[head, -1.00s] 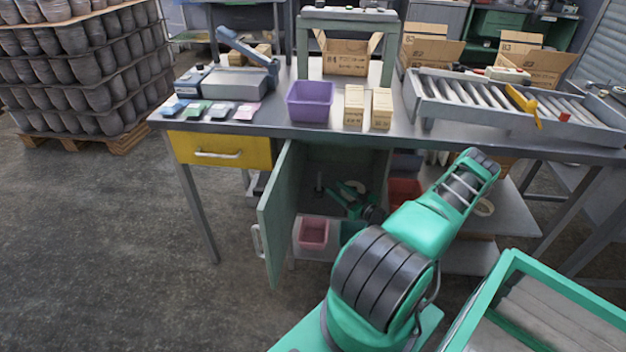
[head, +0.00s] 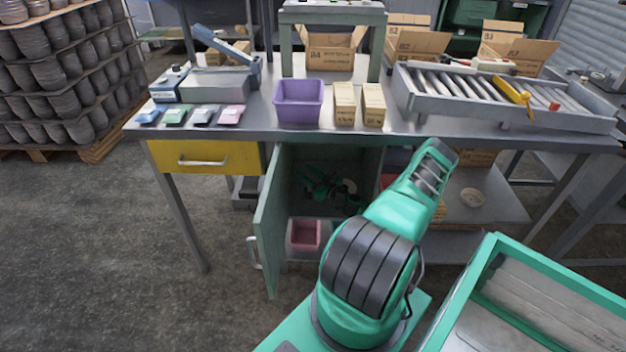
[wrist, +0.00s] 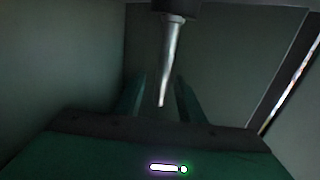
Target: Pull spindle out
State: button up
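The spindle (wrist: 170,55), a tapered metallic rod with a dark thick end, shows in the wrist view. It runs down from the top edge, and its thin tip lies between my two fingers. My gripper (wrist: 162,100) is open, with a visible gap on each side of the rod. In the head view my dark green gripper (head: 318,184) is inside the open cabinet (head: 268,215) under the workbench. There I cannot make out the spindle apart from my gripper and the shadow.
The cabinet's green door stands open on the left, with a handle (head: 253,253). A pink bin (head: 305,235) sits low in the cabinet. The workbench top (head: 240,130) is above my arm, with a purple bin (head: 299,100) and two small boxes on it. A yellow drawer (head: 205,157) is shut.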

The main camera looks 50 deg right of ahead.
jog(key=shift+w, duration=1.05)
jog(key=shift+c, duration=0.6)
grip_shut()
